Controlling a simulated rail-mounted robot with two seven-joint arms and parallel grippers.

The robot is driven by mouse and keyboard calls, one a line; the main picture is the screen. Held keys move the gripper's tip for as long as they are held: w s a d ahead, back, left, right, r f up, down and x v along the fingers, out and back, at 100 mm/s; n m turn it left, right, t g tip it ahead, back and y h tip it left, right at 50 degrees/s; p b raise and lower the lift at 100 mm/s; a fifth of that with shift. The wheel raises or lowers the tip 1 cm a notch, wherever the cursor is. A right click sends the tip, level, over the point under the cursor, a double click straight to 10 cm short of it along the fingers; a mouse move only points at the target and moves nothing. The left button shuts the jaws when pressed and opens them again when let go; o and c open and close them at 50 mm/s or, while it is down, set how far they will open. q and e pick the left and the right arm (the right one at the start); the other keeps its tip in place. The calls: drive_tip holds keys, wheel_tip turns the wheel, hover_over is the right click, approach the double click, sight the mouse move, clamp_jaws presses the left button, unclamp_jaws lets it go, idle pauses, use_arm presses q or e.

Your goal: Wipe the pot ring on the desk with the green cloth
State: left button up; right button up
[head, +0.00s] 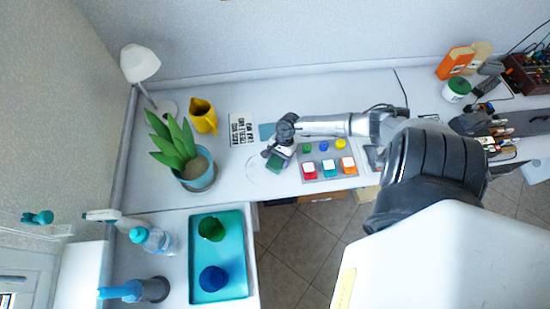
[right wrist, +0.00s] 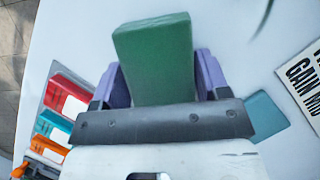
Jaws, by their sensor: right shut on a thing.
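My right gripper (head: 279,153) is shut on the green cloth (right wrist: 158,55), which looks like a thick folded block between the purple fingers (right wrist: 157,75). In the head view the green cloth (head: 275,163) is at the desk's front part, over or beside the pot ring. The pot ring (head: 249,168) is a faint round outline on the white desk, just left of the cloth. A thin dark green arc (right wrist: 265,18) at the top right of the right wrist view may be part of it. Whether the cloth touches the desk is unclear. My left gripper is not in view.
A potted plant (head: 201,176) stands left of the ring, with a yellow jug (head: 203,115) behind it. A text card (head: 244,127) and a flat teal square (head: 266,131) lie behind the gripper. A panel of coloured buttons (head: 326,150) is close on the right.

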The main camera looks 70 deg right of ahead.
wheel_tip(320, 180, up, 2)
drive_tip(key=shift+r, duration=0.1)
drive_tip(key=shift+w+r+p, duration=0.15)
drive_tip(key=shift+r+p, duration=0.6)
drive_tip(key=shift+p, duration=0.1)
drive_tip(key=shift+r+p, duration=1.4)
drive_tip(key=shift+r, duration=0.55)
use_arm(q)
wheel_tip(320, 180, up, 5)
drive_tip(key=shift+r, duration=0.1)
use_arm(e)
drive_tip(key=shift+a, duration=0.1)
